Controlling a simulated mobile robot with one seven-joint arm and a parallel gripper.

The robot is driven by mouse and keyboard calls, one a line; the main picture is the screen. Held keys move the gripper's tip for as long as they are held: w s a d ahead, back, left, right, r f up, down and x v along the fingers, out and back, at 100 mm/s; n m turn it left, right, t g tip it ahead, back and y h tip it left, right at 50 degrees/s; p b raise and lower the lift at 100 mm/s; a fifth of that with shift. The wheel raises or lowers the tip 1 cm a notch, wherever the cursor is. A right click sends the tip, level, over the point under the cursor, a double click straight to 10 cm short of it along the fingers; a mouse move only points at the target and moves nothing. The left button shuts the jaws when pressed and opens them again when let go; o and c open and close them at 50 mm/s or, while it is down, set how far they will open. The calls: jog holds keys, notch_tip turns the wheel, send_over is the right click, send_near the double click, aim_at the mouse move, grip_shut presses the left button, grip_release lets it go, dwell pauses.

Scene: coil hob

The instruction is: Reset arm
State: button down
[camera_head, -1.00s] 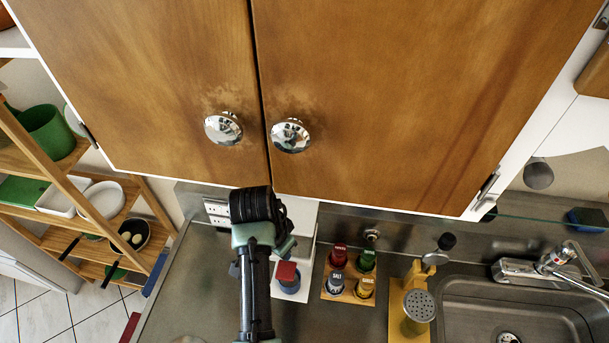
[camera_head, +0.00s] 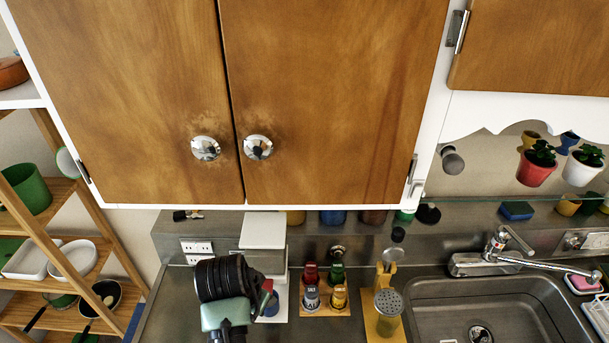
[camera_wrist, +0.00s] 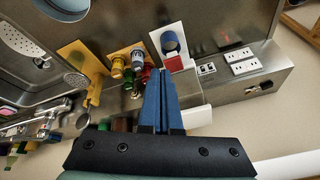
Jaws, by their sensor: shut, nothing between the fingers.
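My gripper shows in the wrist view (camera_wrist: 160,75) with its two blue fingers pressed together and nothing between them. It is above the counter, pointing toward the blue jar with a red lid (camera_wrist: 170,42). In the head view my arm's dark wrist (camera_head: 228,278) stands at the lower middle, below the wooden cabinet; the fingers are hidden there. The two cabinet doors (camera_head: 120,90) are shut, with a round chrome knob (camera_head: 206,148) on the left door and another (camera_head: 258,147) on the right door. My arm is apart from both knobs.
A spice rack (camera_head: 323,308) with several shakers and a yellow board (camera_head: 384,325) stand right of my arm. The sink (camera_head: 490,305) and faucet (camera_head: 505,245) are further right. A wooden shelf with dishes (camera_head: 60,215) is at the left. A white box (camera_head: 263,232) sits behind my wrist.

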jog(key=w+d+r+n+t, duration=0.1)
jog(key=w+d+r+t, duration=0.2)
jog(key=r, duration=0.5)
jog(key=w+d+r+n+t, duration=0.15)
jog(key=w+r+t, duration=0.25)
jog(key=r, duration=0.5)
jog(key=s+d+r+n+t, duration=0.1)
jog(key=s+d+r+t, duration=0.15)
jog(key=r, duration=0.65)
jog(key=s+d+r+n+t, duration=0.2)
jog(key=d+r+t, duration=0.15)
jog(key=r, duration=0.55)
jog(key=s+a+r+t+b, duration=0.1)
jog(key=s+r+t+b, duration=0.6)
jog(key=b, duration=1)
jog(key=s+t, duration=0.3)
jog(key=s, duration=0.2)
jog(key=shift+s+r+y, duration=0.3)
jog(key=shift+s+r, duration=0.05)
jog(key=shift+r, duration=0.05)
